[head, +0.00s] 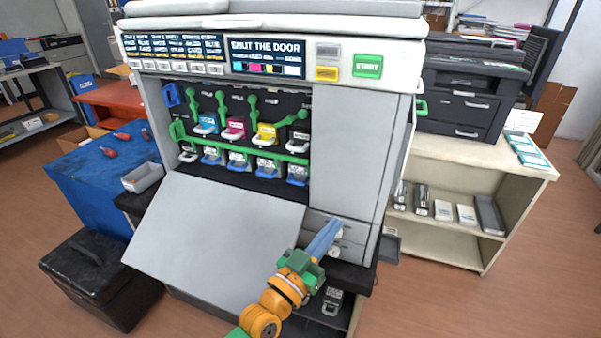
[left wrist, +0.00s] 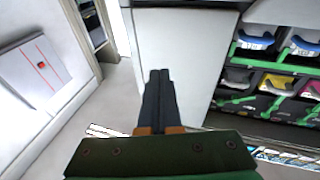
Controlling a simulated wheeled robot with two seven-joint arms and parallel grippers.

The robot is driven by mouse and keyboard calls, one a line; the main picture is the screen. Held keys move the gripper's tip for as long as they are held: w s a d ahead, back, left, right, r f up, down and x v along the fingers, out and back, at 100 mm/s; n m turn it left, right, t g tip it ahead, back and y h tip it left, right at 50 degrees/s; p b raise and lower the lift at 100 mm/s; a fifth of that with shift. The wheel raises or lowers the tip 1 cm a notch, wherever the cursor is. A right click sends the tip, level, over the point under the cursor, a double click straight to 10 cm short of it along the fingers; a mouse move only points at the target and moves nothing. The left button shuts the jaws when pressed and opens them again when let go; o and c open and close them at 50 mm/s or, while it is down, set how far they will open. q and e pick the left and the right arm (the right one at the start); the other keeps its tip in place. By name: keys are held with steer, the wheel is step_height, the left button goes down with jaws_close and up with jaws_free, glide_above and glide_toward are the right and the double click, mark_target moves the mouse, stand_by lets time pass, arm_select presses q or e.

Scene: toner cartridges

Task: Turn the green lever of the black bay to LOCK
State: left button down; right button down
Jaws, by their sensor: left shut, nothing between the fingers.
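The open printer shows a row of bays with cyan, magenta, yellow and black-and-white cartridges. The green lever (head: 293,119) of the black bay, at the right end, slants up to the right. The levers of the other bays stand about upright. The black bay's cartridge (head: 267,139) sits below its lever. My left gripper (head: 337,223) is shut and empty, low and to the right of the bays, in front of the printer's lower right panel. The left wrist view shows its closed fingers (left wrist: 158,73) before a pale panel. My right gripper is not in view.
The grey front door (head: 215,225) hangs open and slopes outward below the bays. A display (head: 265,57) reads SHUT THE DOOR. A blue cabinet (head: 95,180) with a small grey bin (head: 143,177) stands left, a shelf (head: 490,180) right.

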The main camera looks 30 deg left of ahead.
mark_target(302, 118)
arm_select(q)
steer(key=s+a+r+n+t+y, duration=0.2)
steer(key=a+r+n+y, duration=0.4)
steer(key=a+y, duration=0.3)
steer(key=shift+a+r+n+t+y, duration=0.2)
steer(key=shift+r+n+t+y, duration=0.15)
steer(key=shift+n+t+y, duration=0.25)
steer(key=p+x, duration=0.2)
steer(key=x, duration=1)
steer(key=shift+w+a+r+p, duration=0.15)
steer(key=shift+w+p, duration=0.2)
steer(key=shift+w+a+r, duration=0.2)
steer(key=shift+w+r, duration=0.1)
steer(key=shift+w, duration=0.2)
steer(key=shift+r+n+g+y+p, duration=0.2)
steer(key=shift+n+g+y+p, duration=0.3)
steer(key=shift+n+y, duration=0.1)
